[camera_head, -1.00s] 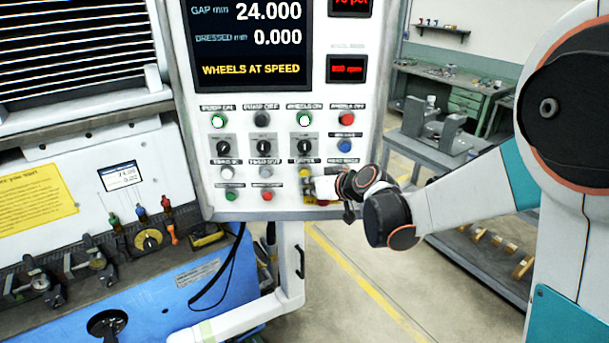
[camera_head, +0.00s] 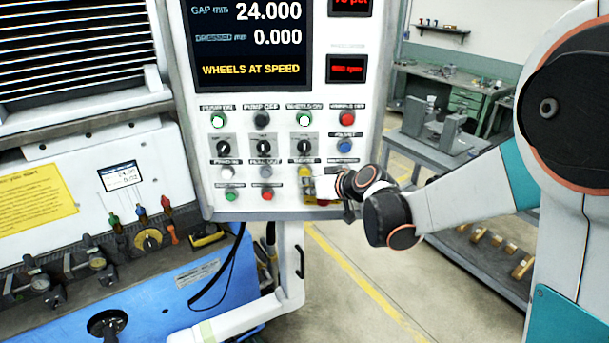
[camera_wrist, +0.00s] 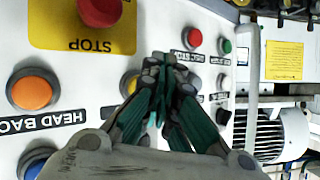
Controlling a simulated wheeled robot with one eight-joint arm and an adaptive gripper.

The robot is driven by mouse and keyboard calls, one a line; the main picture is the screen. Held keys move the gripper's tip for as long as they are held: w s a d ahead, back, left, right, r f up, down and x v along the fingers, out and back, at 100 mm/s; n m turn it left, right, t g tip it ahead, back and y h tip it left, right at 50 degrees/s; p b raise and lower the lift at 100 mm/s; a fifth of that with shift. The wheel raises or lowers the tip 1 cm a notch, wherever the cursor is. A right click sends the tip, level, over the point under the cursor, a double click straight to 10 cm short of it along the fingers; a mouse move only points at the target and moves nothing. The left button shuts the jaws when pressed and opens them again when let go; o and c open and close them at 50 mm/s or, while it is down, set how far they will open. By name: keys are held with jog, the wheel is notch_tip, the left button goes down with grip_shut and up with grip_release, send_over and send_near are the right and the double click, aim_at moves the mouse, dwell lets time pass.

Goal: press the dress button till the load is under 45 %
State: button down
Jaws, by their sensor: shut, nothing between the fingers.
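The control panel (camera_head: 205,180) faces me, with a screen (camera_head: 250,45) reading gap 24.000, dressed 0.000 and "WHEELS AT SPEED". A red readout in pct (camera_head: 350,4) is cut off at the top edge; its digits are not clear. A yellow button (camera_head: 305,172), likely the dress button, has a blurred label; it also shows in the wrist view (camera_wrist: 129,83), partly behind my fingers. My gripper (camera_head: 310,186) is shut and empty, its tips (camera_wrist: 165,60) close beside the yellow button. I cannot tell whether they touch the panel.
A red stop button (camera_wrist: 100,10) on a yellow plate and an orange button (camera_wrist: 32,90) labelled "HEAD BACK" are near my gripper. A red button (camera_wrist: 192,38) and a green button (camera_wrist: 225,46) lie on the other side. A grey workbench (camera_head: 430,135) stands behind at right.

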jog(key=shift+w, duration=0.15)
jog(key=shift+w, duration=0.25)
jog(key=shift+w+b, duration=0.4)
jog(key=shift+w, duration=0.1)
dwell(0.8)
jog(key=shift+s, duration=0.95)
jog(key=s, duration=0.5)
jog(key=shift+b, duration=0.4)
dwell(0.4)
